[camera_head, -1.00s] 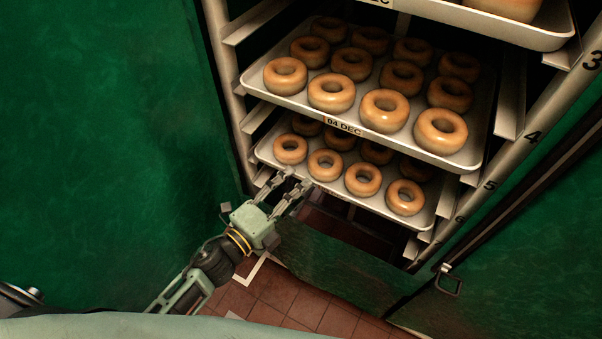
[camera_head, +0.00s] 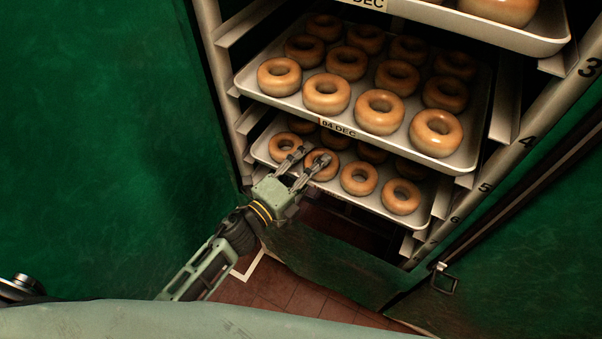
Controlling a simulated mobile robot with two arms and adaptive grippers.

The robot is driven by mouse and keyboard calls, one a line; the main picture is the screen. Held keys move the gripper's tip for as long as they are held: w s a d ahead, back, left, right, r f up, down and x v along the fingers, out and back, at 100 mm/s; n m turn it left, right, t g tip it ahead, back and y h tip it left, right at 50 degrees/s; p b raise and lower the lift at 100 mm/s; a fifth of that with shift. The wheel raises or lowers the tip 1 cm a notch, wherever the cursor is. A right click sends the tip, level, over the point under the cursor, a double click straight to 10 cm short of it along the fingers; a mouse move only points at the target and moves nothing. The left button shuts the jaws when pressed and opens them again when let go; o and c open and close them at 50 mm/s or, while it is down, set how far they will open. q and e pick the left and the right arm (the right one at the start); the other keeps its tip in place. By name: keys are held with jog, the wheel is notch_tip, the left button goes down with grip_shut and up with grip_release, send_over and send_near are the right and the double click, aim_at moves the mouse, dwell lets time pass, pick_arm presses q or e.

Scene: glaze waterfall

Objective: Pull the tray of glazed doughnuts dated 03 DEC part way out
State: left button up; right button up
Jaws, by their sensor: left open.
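No label reading 03 DEC is legible. The lower tray (camera_head: 384,208) of glazed doughnuts sits in the rack, and its front label cannot be read. The tray above it (camera_head: 338,128) is labelled 04 DEC and carries rows of glazed doughnuts. The top tray (camera_head: 520,37) is cut by the frame, and only DEC shows on its label. My left gripper (camera_head: 312,156) is open and empty, with its fingers over the front left part of the lower tray, overlapping two doughnuts in view. Contact cannot be told. My right gripper is not in view.
The rack's numbered right post (camera_head: 521,140) and left post (camera_head: 221,85) flank the trays. Green panels stand left (camera_head: 100,130) and right (camera_head: 545,255), the right one with a small metal latch (camera_head: 444,279). Tiled floor (camera_head: 270,290) shows below.

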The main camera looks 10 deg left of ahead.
pick_arm(q)
jog(key=shift+x, duration=0.8)
jog(key=shift+c, duration=0.2)
grip_shut()
